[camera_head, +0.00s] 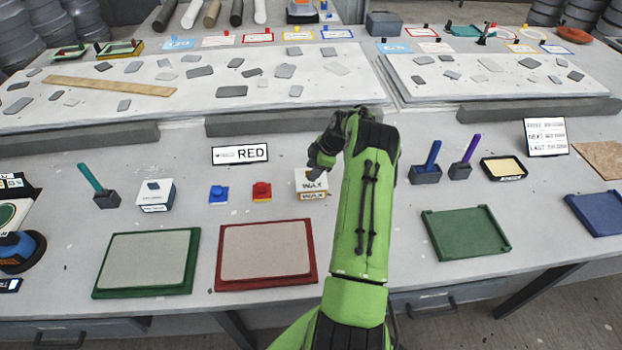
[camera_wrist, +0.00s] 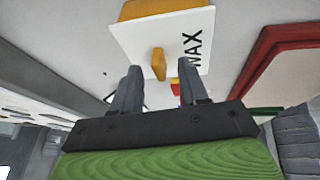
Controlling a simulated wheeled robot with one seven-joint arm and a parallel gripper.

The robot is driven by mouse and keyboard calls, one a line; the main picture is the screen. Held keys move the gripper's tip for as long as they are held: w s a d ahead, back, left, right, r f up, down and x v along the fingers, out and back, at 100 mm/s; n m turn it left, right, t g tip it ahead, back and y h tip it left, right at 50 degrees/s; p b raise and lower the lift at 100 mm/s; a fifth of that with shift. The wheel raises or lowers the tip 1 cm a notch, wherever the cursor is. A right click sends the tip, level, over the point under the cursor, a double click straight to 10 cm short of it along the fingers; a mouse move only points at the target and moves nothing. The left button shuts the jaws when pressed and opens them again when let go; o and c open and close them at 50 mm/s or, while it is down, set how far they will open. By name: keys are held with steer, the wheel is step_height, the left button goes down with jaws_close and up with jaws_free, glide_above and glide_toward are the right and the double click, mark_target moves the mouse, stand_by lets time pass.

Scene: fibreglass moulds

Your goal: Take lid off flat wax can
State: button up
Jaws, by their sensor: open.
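The flat wax can (camera_head: 312,196) stands on the table below my gripper (camera_head: 318,170) in the head view. Its white lid bears the word WAX and is on the can; the arm partly covers it. In the wrist view, the white lid (camera_wrist: 150,38) has a small orange knob (camera_wrist: 158,63), and the can's yellow-orange side (camera_wrist: 163,9) shows at the top. My gripper (camera_wrist: 159,76) is open. The knob appears between and just beyond the fingertips, with a gap on both sides. I cannot tell how far the fingers are from the lid.
A red block (camera_head: 262,191) and a blue block (camera_head: 218,194) stand left of the can. A red-framed panel (camera_head: 268,283) lies in front, a green-framed one (camera_head: 188,290) left of it. Right of my arm is a green tray (camera_head: 466,232).

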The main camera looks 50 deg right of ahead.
steer(key=shift+w+f, duration=0.15)
steer(key=shift+f, duration=0.15)
steer(key=shift+a+r, duration=0.1)
steer(key=shift+c, duration=0.2)
jaws_close()
